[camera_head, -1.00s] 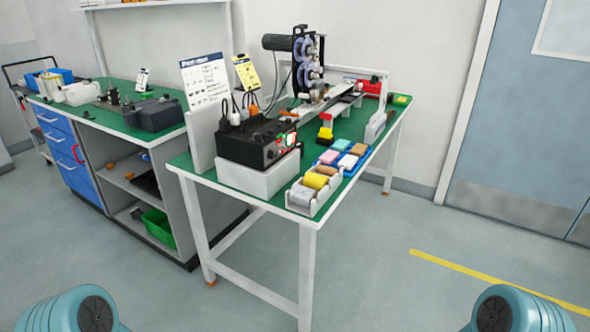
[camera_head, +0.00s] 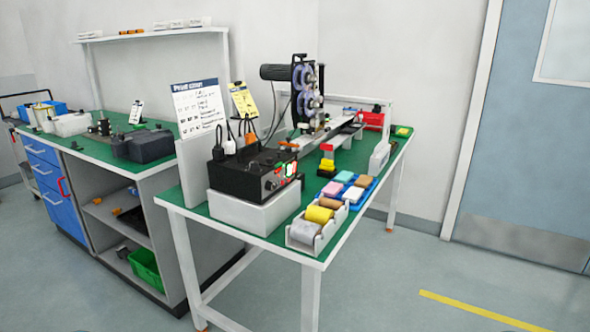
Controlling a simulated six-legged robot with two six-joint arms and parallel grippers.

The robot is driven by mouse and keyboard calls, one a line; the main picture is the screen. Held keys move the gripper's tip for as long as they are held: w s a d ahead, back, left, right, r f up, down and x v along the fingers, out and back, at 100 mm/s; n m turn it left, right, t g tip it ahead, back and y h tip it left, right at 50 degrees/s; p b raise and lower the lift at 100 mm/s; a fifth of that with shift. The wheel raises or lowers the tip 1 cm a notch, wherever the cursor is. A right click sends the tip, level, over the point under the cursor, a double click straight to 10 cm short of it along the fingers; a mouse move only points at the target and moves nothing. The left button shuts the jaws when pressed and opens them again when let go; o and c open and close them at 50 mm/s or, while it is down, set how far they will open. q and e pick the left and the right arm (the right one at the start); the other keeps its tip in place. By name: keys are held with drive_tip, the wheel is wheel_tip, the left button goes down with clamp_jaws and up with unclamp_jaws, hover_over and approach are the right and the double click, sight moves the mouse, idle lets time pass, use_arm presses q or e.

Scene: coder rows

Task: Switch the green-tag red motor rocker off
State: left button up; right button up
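A black control box (camera_head: 250,174) sits on a white block (camera_head: 252,211) at the near left of the green-topped table. Its front face carries a small patch with green, white and red (camera_head: 291,170) at the right end, and a red spot with a knob (camera_head: 271,184) beside it. The rocker and its tag are too small to tell apart, and I cannot tell the rocker's position. Cables and plugs rise from the back of the box. Neither of my grippers is in view.
A white tray (camera_head: 303,245) with coloured blocks stands at the table's near corner, with a blue tray (camera_head: 366,183) behind it. A machine with purple wheels (camera_head: 308,95) stands further back. A blue drawer cabinet (camera_head: 50,190) is at left. Floor in front is clear.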

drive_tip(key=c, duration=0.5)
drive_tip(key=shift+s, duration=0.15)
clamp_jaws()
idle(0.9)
